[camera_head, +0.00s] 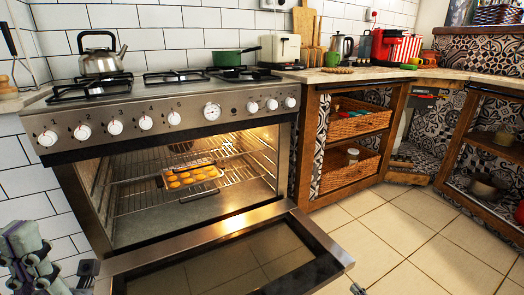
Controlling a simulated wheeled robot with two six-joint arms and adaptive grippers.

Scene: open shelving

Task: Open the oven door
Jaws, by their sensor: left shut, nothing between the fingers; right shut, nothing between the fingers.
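The steel oven (115,205) stands at the left with its cavity lit. Its door (215,232) is hinged along the bottom and is folded down and out towards me, showing its inner side with a dark glass pane. The door's handle is not visible. My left gripper (87,271) is at the lower left beside the door's left edge, shut and empty; whether it touches the door is unclear. My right gripper (357,288) barely shows at the bottom edge, just right of the door's near right corner, shut and empty.
A tray of orange-yellow baked items (193,176) sits on a wire rack (130,200) inside the oven. A kettle (100,55) and a green pan (227,57) are on the hob. Wooden shelving with wicker baskets (352,127) stands right. Tiled floor (410,245) is clear at right.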

